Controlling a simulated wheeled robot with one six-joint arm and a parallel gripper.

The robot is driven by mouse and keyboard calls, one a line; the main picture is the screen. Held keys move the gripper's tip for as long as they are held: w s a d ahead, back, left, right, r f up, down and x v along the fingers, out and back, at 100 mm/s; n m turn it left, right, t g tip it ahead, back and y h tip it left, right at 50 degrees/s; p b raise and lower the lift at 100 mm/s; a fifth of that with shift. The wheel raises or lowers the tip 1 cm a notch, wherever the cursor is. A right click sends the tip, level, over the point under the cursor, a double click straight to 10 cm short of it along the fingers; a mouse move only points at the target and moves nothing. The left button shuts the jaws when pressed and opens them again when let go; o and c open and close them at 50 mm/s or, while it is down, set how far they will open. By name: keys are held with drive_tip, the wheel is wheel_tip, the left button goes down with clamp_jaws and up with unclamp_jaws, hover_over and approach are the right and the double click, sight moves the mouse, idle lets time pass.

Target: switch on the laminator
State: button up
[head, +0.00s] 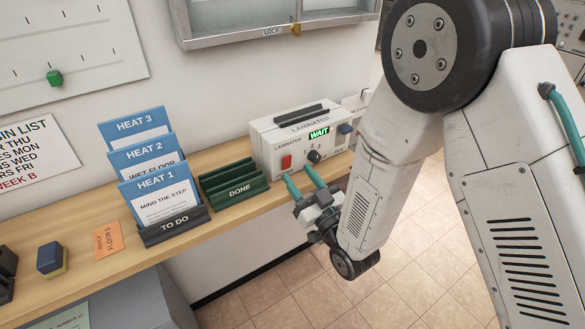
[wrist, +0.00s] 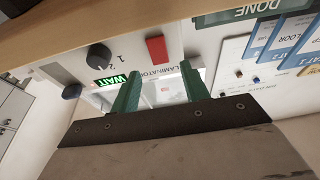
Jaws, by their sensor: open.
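The laminator (head: 270,128) is a white box with a dark top slot, standing at the right end of the wooden shelf. Its front has a red switch (head: 286,162), a black knob (head: 314,157) and a green lit display (head: 319,133) reading "WAIT". My gripper (head: 300,174) is open and empty, its two green fingers in front of the laminator's lower front. In the wrist view, which is turned over, the red switch (wrist: 157,50) lies just beyond and between the fingertips (wrist: 161,72). I cannot tell whether a finger touches the front.
A green "DONE" rack (head: 236,186) stands left of the laminator. A "TO DO" rack (head: 174,226) holds blue heat cards further left. An orange card (head: 108,240) and a blue-and-yellow block (head: 51,259) lie on the shelf (head: 85,268). Tiled floor (head: 270,293) is open below.

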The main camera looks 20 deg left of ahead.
drive_tip(key=v, duration=0.4)
idle(0.3)
